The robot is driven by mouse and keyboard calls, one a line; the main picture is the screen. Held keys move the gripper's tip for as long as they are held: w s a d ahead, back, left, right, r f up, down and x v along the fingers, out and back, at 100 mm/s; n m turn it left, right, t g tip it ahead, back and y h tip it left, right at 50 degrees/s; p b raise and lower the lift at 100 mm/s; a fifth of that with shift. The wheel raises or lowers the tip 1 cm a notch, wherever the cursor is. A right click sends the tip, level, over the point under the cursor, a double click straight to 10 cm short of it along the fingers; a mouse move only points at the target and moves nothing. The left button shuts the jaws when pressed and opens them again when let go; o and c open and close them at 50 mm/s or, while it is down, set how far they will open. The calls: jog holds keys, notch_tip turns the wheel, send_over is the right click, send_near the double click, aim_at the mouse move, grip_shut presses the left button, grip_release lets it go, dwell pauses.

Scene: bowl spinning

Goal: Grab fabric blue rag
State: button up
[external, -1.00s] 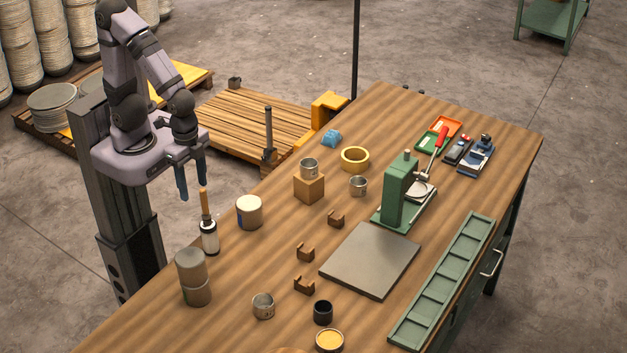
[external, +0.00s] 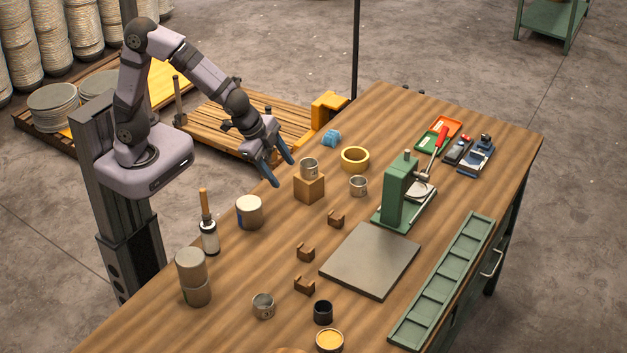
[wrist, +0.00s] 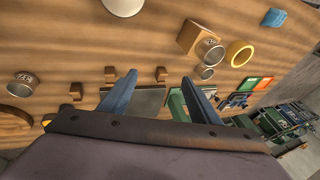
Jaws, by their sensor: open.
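The blue rag (external: 331,138) is a small crumpled bundle on the table near its far left edge, behind the tin on the wooden block. In the wrist view the blue rag (wrist: 274,17) lies at the upper right, beyond the yellow ring. My gripper (external: 284,172) hangs above the table's left edge, to the left of and nearer than the rag. Its two blue fingers are apart with nothing between them. In the wrist view my gripper (wrist: 160,88) shows both fingers spread, with the rag well off to the right of them.
A wooden block (external: 309,189) with a tin (external: 309,167) on top stands close to my gripper. A yellow ring (external: 355,158) and another tin (external: 358,185) lie near the rag. A green press (external: 398,195) stands further right.

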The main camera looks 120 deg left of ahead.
jog(key=w+a+r+n+t+y+b, duration=0.1)
jog(key=w+a+r+y+b, duration=0.15)
jog(key=a, duration=0.75)
jog(key=w+a+r+n+t+y+b, duration=0.15)
jog(key=w+a, duration=0.25)
jog(key=a, duration=0.6)
jog(key=m+g+y+b, duration=0.3)
jog(key=m+g+b, duration=0.3)
jog(key=m+b, duration=0.6)
send_near(331, 133)
jog(key=shift+m, duration=0.75)
jog(key=w+d+p, duration=0.2)
jog(key=w+d, duration=0.2)
jog(key=shift+f, duration=0.2)
jog(key=s+a+f+m+b, duration=0.1)
jog(key=s+a+m+y, duration=0.1)
jog(key=a+m, duration=0.1)
jog(key=s+a+f+m+y+b, duration=0.1)
jog(key=m, duration=0.1)
jog(key=shift+s+a+f+g+b, duration=0.1)
jog(key=shift+a+f+g+b, duration=0.1)
jog(key=shift+f+g+b, duration=0.15)
jog(key=shift+s+a+m+y, duration=0.25)
jog(key=shift+a+m+y, duration=0.2)
jog(key=shift+m, duration=0.25)
jog(key=shift+a+f, duration=0.2)
jog(key=shift+a, duration=0.4)
jog(key=shift+a+f, duration=0.2)
jog(key=shift+a, duration=0.15)
